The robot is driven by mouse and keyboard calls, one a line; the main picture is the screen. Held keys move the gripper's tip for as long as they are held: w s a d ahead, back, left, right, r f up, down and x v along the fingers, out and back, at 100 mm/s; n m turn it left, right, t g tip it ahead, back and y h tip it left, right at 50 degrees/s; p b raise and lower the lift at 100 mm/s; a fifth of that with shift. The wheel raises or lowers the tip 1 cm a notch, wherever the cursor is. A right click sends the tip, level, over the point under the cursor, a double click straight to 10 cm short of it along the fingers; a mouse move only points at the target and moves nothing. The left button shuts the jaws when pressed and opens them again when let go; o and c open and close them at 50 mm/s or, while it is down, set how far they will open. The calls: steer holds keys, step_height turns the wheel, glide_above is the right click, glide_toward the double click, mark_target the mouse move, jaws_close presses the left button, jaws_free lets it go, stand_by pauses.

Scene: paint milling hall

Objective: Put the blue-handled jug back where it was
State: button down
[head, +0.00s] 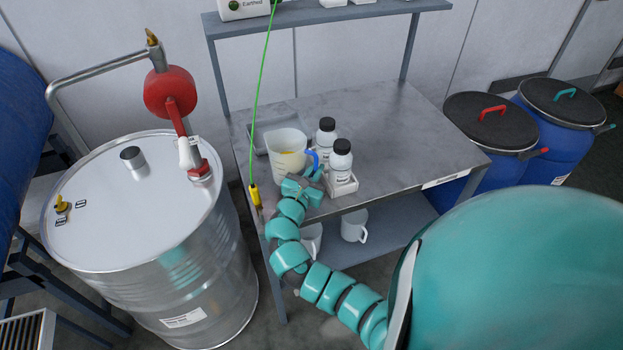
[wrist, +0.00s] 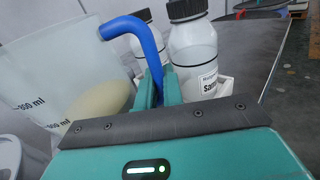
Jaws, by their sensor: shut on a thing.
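The jug (head: 285,160) is translucent white, upright, with pale yellow content and a blue handle (head: 313,157). It is at the left part of the grey metal table (head: 400,130), in front of a shallow grey tray (head: 258,140); I cannot tell whether its base touches the table. In the wrist view the jug (wrist: 60,70) fills the left side, with volume marks, and its blue handle (wrist: 152,50) runs down between my fingers. My gripper (head: 308,182) is shut on the handle; its fingers also show in the wrist view (wrist: 158,92).
Two black-capped sample bottles (head: 341,162) stand in a white holder (head: 343,187) just right of the jug. White mugs (head: 354,226) stand on the lower shelf. A steel drum (head: 150,240) with a red pump is left. The table's right half is clear.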

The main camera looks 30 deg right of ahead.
steer(key=shift+f, duration=2.05)
steer(key=shift+f, duration=0.15)
steer(key=c, duration=1.5)
jaws_free()
steer(key=shift+r, duration=0.2)
steer(key=b+v, duration=0.2)
steer(key=v, duration=0.9)
steer(key=shift+a+f, duration=0.1)
steer(key=shift+f, duration=0.05)
steer(key=shift+s+a+b, duration=0.25)
steer(key=shift+a+b, duration=0.1)
steer(key=shift+a, duration=0.05)
